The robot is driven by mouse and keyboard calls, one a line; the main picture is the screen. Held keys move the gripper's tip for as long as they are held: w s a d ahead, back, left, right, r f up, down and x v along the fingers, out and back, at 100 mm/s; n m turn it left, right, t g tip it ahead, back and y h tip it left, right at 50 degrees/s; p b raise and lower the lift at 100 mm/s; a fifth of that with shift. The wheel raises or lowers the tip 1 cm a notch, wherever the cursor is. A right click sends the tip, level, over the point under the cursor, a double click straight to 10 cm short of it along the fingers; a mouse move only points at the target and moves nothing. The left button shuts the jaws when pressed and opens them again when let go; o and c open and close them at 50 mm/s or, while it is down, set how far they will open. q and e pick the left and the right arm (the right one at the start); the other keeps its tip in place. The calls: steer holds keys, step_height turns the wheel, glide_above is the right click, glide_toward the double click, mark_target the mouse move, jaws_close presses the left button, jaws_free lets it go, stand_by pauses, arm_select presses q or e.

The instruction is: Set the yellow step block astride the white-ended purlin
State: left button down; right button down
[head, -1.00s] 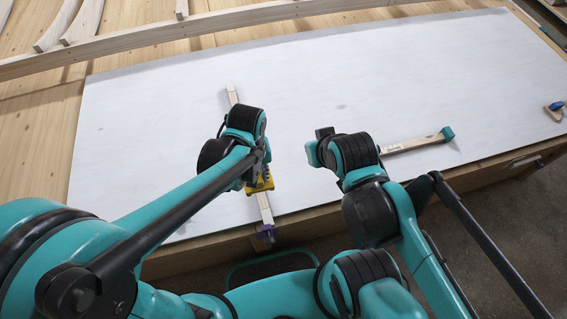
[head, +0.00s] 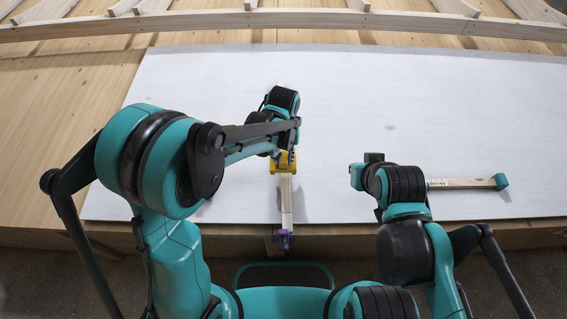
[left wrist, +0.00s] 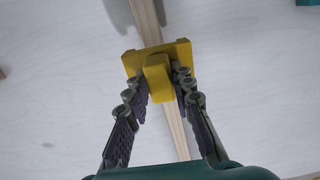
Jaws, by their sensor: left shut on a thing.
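The yellow step block (head: 283,162) is over the middle of a pale wooden purlin (head: 286,196) that runs away from me on the white board. My left gripper (head: 285,154) is shut on the block from above. In the left wrist view, the block (left wrist: 157,70) lies across the purlin (left wrist: 178,130), with a finger on each side. Its underside is hidden, so I cannot tell whether it touches the purlin. My right gripper (head: 370,163) is at the right; its fingers do not show clearly.
A second wooden bar (head: 460,184) with a teal end block (head: 501,181) lies to the right, beyond my right arm. The white board (head: 400,100) is clear at the back right. A long timber rail (head: 200,28) crosses the back.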

mark_target(283, 164)
arm_select(q)
step_height(283, 164, down, 3)
steer(key=shift+f+b, duration=0.1)
steer(key=shift+b, duration=0.45)
steer(key=shift+f+b, duration=0.55)
steer(key=c, duration=1.3)
jaws_free()
steer(key=shift+r, duration=0.1)
